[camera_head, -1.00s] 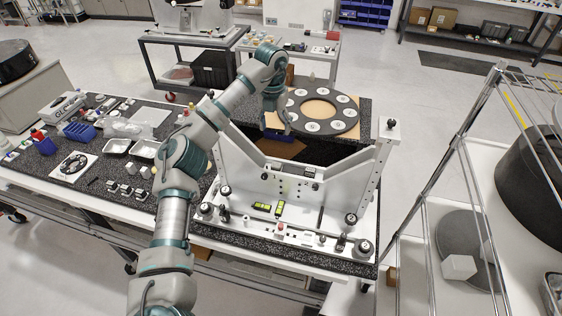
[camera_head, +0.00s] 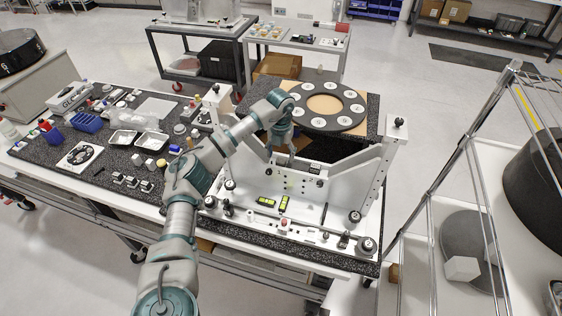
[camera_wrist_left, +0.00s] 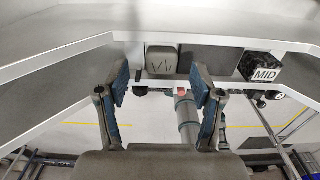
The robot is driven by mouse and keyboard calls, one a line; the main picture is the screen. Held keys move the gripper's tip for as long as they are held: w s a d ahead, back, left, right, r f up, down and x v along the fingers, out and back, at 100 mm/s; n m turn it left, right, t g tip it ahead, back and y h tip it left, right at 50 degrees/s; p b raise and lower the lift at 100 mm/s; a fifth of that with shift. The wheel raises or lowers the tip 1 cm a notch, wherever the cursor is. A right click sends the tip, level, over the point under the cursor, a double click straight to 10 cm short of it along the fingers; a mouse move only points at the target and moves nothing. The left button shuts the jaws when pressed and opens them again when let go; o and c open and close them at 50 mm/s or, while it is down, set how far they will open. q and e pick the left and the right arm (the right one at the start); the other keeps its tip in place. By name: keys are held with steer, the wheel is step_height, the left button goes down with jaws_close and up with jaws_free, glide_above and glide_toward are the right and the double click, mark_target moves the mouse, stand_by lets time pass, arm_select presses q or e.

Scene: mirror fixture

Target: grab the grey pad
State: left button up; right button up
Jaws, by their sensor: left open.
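In the left wrist view, a grey pad (camera_wrist_left: 161,60) with dark marks on its face sits at the edge of a pale metal plate. My left gripper (camera_wrist_left: 160,82) is open, its two blue-faced fingers on either side of the pad in the picture. I see no finger closed on the pad, and I cannot tell how far off it is. In the head view, my left gripper (camera_head: 292,156) points down over the middle of the white fixture (camera_head: 345,185). The pad is hard to make out there beside the gripper. My right gripper is not in view.
A black block marked MID (camera_wrist_left: 262,68) sits right of the pad in the wrist view. A dark ring (camera_head: 352,117) with white discs lies behind the fixture. Tall posts flank the fixture, and two yellow-green levels (camera_head: 284,203) lie on its base. A wire rack (camera_head: 465,160) stands at right.

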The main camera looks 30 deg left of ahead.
arm_select(q)
steer(key=shift+f, duration=1.1)
steer(key=shift+d+r, duration=0.1)
steer(key=c, duration=1.2)
steer(key=shift+c, duration=0.2)
